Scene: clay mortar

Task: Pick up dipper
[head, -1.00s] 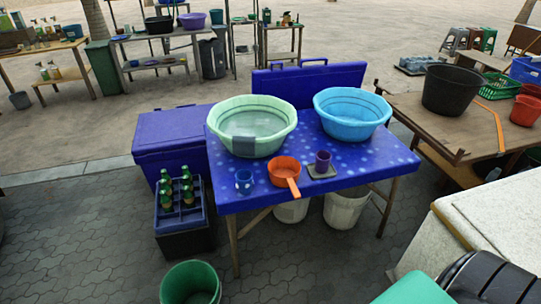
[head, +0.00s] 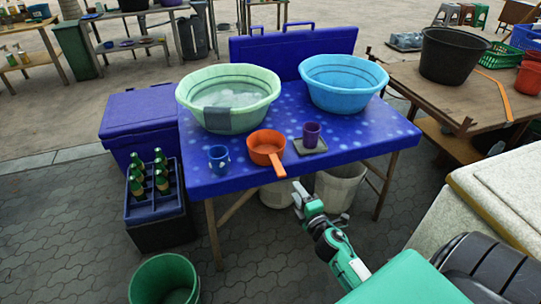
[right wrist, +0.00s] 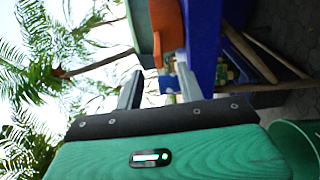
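The orange dipper (head: 264,143) sits on the blue table (head: 215,180) near its front edge, its handle pointing to the front. It also shows sideways in the right wrist view (right wrist: 168,22), beyond the fingers. My right gripper (head: 299,192) is in front of the table's front edge, apart from the dipper and to the right of its handle. In the right wrist view its two fingers (right wrist: 157,88) stand apart with nothing between them. My left gripper is in neither view.
A blue cup (head: 218,158) stands left of the dipper, and a purple cup (head: 311,134) on a dark coaster stands right. A green basin (head: 235,115) and a blue basin (head: 343,85) fill the back. White buckets (head: 338,188) stand under the table.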

